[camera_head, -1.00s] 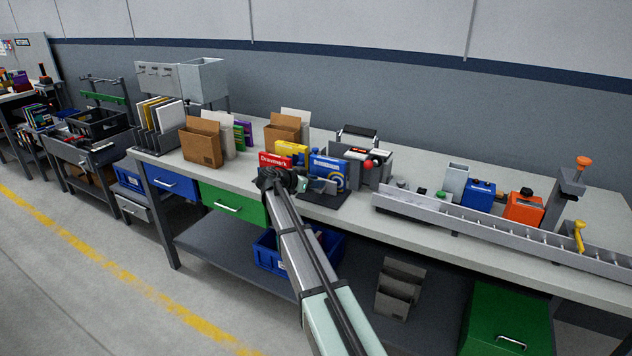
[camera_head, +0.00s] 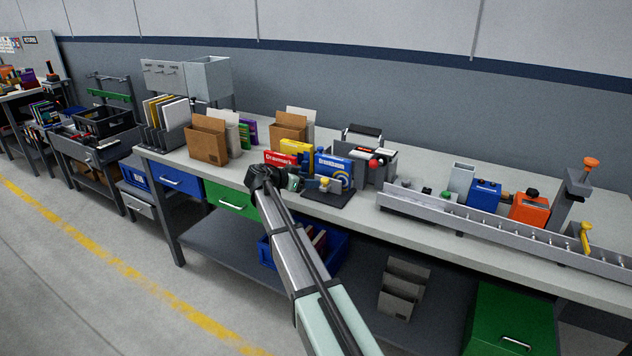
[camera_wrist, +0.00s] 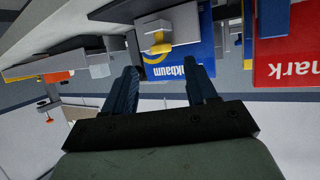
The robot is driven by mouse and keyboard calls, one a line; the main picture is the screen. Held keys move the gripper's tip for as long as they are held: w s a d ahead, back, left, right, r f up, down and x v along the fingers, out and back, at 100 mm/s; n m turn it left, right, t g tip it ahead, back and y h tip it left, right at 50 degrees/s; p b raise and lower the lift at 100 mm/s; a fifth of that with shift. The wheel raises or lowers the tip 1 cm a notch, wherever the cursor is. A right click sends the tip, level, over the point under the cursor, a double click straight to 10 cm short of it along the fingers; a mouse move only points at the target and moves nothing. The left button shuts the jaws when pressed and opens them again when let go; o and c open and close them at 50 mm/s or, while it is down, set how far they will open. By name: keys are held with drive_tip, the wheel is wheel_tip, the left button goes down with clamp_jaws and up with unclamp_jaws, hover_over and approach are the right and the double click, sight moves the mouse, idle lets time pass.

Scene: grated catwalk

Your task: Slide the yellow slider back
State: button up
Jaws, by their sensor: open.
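The yellow slider (camera_head: 324,182) is a small yellow piece on a grey fixture standing on a dark base plate (camera_head: 329,199) near the bench's front edge. In the wrist view, which is upside down, the yellow piece (camera_wrist: 158,47) shows beside a pale grey block (camera_wrist: 156,25). My gripper (camera_head: 297,184) is just left of the fixture, at the bench's front edge. Its two dark fingers (camera_wrist: 161,82) are apart with nothing between them. The slider appears beyond the fingertips; I cannot tell the exact gap.
A blue box (camera_head: 334,168), a red box (camera_head: 281,160) and a yellow box (camera_head: 296,149) stand behind the gripper and fixture. A roller rail (camera_head: 480,222) with a separate yellow lever (camera_head: 585,238) runs along the bench to the right. Bare benchtop (camera_head: 225,176) lies to the left.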

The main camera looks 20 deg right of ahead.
drive_tip(key=v, duration=0.8)
drive_tip(key=s+a+f+n+g+y, duration=0.1)
drive_tip(key=s+a+f+n+y, duration=0.3)
drive_tip(key=s+f, duration=0.55)
drive_tip(key=s+a+f+n+g+y, duration=0.1)
drive_tip(key=s+f+n+g+y, duration=0.15)
drive_tip(key=s+f+n, duration=0.75)
drive_tip(key=s+a+f+n+y, duration=0.2)
drive_tip(key=s+a+f+y, duration=0.15)
drive_tip(key=f, duration=1.05)
drive_tip(key=s+d+f+m+g, duration=0.1)
drive_tip(key=s+f, duration=0.6)
drive_tip(key=s, duration=0.7)
drive_tip(key=s+d+f+g+y, duration=0.1)
drive_tip(key=s+d+f+g, duration=0.3)
drive_tip(key=s+f, duration=0.4)
drive_tip(key=s+d+f+m+g+y, duration=0.1)
drive_tip(key=s+f, duration=0.6)
drive_tip(key=s, duration=1.2)
drive_tip(key=shift+s+d+f+m+g, duration=0.35)
drive_tip(key=shift+d+g, duration=0.45)
drive_tip(key=shift+g, duration=0.35)
